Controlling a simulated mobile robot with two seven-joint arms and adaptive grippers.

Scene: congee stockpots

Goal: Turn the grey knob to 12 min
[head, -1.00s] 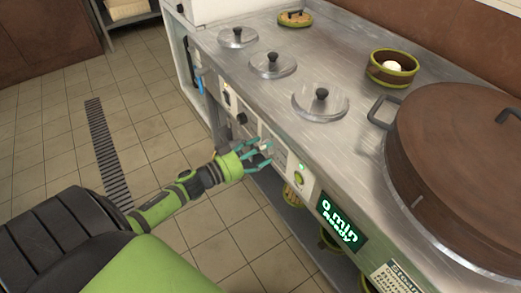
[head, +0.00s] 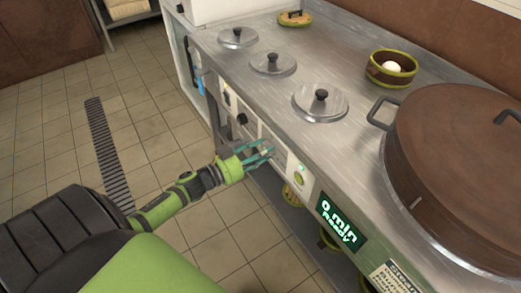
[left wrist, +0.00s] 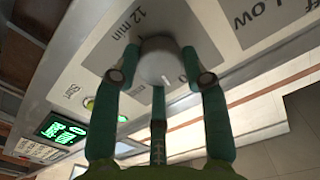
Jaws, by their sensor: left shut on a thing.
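The grey knob (left wrist: 162,62) sits on the front panel of the steel counter, beside the printed "12 min" label (left wrist: 133,22) in the left wrist view. A white mark shows on the knob's face, away from that label. My left gripper (head: 266,153) is at the panel, and its teal fingers, also in the left wrist view (left wrist: 160,80), are shut around the knob. In the head view the fingers mostly hide the knob. The green display (head: 342,222) reads "0 min Ready". My right gripper is not in view.
A green button (head: 299,180) is on the panel near the knob, with a dark knob (head: 242,119) farther along. Steel lids (head: 320,101), a bowl (head: 391,68) and a large brown steamer (head: 455,165) are on the counter. The tiled floor (head: 170,240) is open.

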